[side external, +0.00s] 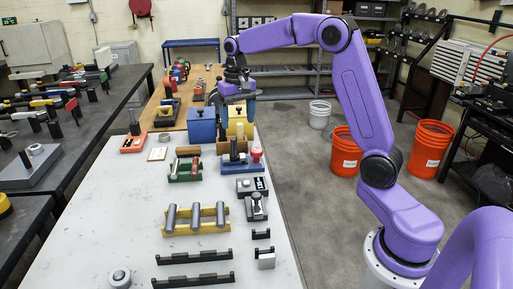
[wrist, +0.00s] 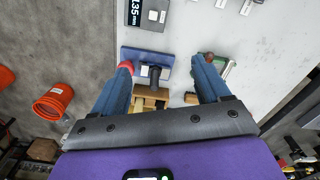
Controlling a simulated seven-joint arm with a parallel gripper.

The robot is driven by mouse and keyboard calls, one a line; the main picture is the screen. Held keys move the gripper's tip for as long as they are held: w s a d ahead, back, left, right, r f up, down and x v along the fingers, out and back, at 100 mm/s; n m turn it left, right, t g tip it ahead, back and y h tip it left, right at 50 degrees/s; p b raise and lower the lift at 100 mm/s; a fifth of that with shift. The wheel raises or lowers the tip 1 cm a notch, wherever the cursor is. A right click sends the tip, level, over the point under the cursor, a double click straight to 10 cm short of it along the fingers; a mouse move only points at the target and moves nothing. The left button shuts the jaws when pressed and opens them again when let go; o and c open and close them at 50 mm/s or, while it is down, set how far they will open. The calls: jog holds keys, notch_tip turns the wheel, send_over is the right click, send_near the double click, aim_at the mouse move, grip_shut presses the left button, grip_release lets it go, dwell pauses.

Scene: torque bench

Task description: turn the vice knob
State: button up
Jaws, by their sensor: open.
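I cannot tell for sure which part is the vice knob. A blue-based fixture (side external: 243,168) with a dark upright post and a red ball knob (side external: 256,152) stands at the right edge of the pale table. In the wrist view its blue base (wrist: 177,67) lies between my fingers, and the red knob (wrist: 126,66) shows at the left fingertip; contact is unclear. A grey round knob (side external: 120,277) sits at the table's near end. My gripper (side external: 236,90) is high beyond the fixture. In the wrist view my gripper (wrist: 162,66) is open, with nothing held between its fingers.
Blue (side external: 201,125) and yellow (side external: 240,118) boxes stand behind the fixture. A green rack (side external: 185,176) is to its left and a display device (side external: 246,185) is in front. A yellow roller stand (side external: 183,228) and dark bars lie nearer. Orange buckets (side external: 346,150) stand on the floor.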

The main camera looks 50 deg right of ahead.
aim_at(256, 149)
jog(key=w+d+f+m, duration=0.1)
jog(key=w+d+m, duration=0.15)
jog(key=d, duration=0.45)
jog(key=w+d+m, duration=0.1)
jog(key=d+m, duration=0.2)
jog(key=d, duration=0.4)
notch_tip(256, 149, down, 17)
jog(key=shift+w+f, duration=0.15)
jog(key=c, duration=1)
jog(key=shift+c, duration=0.2)
